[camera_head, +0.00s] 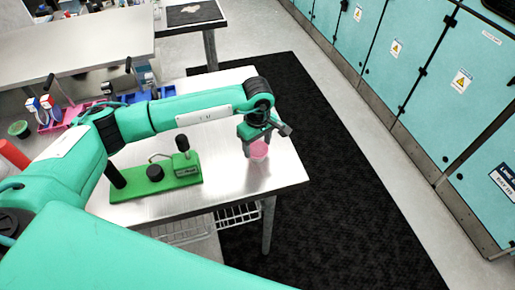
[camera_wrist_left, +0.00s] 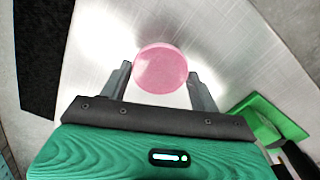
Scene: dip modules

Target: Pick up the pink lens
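The pink lens (camera_head: 259,150) is a round, see-through pink disc near the right end of the metal table. In the left wrist view the lens (camera_wrist_left: 161,68) lies just ahead of and between the two fingers. My left gripper (camera_head: 256,140) is directly above the lens in the head view, pointing down. The exact height above the lens is hard to tell. My right gripper does not show.
A green base with black posts (camera_head: 155,178) stands left of the lens; its corner shows in the wrist view (camera_wrist_left: 262,118). Pink and blue bins (camera_head: 76,113) sit at the table's back left. The metal table (camera_head: 228,180) is bare around the lens, and its right edge is close.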

